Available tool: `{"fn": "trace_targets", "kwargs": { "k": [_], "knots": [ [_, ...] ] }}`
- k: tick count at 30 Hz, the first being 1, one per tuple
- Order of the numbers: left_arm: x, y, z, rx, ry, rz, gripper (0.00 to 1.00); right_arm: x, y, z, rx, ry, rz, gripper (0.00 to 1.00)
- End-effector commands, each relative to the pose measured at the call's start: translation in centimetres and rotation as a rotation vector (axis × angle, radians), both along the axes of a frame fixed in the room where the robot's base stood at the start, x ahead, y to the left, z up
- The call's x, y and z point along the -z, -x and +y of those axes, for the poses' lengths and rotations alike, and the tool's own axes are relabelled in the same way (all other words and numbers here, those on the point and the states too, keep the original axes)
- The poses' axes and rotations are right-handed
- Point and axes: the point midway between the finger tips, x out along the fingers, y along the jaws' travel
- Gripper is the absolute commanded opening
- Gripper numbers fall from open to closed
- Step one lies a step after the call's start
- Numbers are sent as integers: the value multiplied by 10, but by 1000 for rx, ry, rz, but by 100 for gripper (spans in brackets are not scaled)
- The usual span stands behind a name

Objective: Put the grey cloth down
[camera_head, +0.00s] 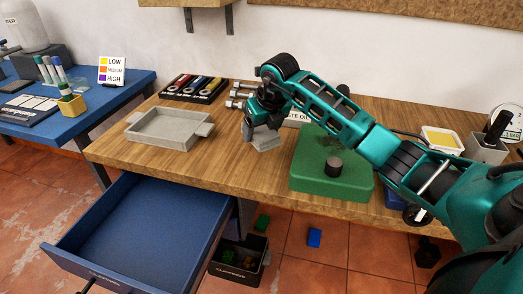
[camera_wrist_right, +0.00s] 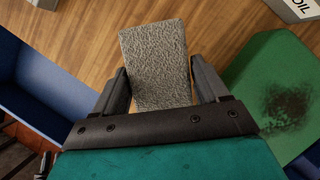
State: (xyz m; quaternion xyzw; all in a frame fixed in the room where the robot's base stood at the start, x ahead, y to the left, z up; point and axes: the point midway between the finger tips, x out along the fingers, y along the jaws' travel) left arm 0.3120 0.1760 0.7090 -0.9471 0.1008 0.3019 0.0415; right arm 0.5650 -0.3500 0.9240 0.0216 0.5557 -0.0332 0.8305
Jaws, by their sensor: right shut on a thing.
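The grey cloth (camera_head: 264,139) is a small, rough-textured folded piece. My right gripper (camera_head: 258,122) points down over the wooden workbench and is shut on it. In the right wrist view the cloth (camera_wrist_right: 154,60) lies between the two dark fingers of the gripper (camera_wrist_right: 160,88). The cloth is close to the bench top, between the grey tray and the green mat; I cannot tell whether it touches the wood. The top of the cloth is hidden by the gripper in the head view. My left gripper is not in view.
The grey tray (camera_head: 137,130) stands at left on the workbench (camera_head: 230,170). A stained green block (camera_head: 312,172) with a dark knob is at right. A blue drawer (camera_head: 150,225) is open below. Metal weights (camera_head: 235,100) lie behind the gripper. Bare wood shows in front of the cloth.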

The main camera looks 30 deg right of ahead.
Motion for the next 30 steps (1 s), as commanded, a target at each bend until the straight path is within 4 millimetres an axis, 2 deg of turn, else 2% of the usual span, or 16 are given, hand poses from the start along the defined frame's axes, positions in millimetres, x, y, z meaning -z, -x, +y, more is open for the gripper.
{"fn": "trace_targets", "kwargs": {
  "k": [1,8,16,27,28,30],
  "knots": [
    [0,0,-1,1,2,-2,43,10,0,1,-1,-2,2,44],
    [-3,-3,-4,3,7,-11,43,27,0,0,1,-1,-1,44],
    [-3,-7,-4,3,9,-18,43,64,0,0,-1,-2,0,44],
    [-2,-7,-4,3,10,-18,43,69,0,0,-1,1,-2,44],
    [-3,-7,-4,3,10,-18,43,69,0,0,-1,1,-2,76],
    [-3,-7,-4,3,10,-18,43,68,0,0,-1,0,-1,82]
  ]
}}
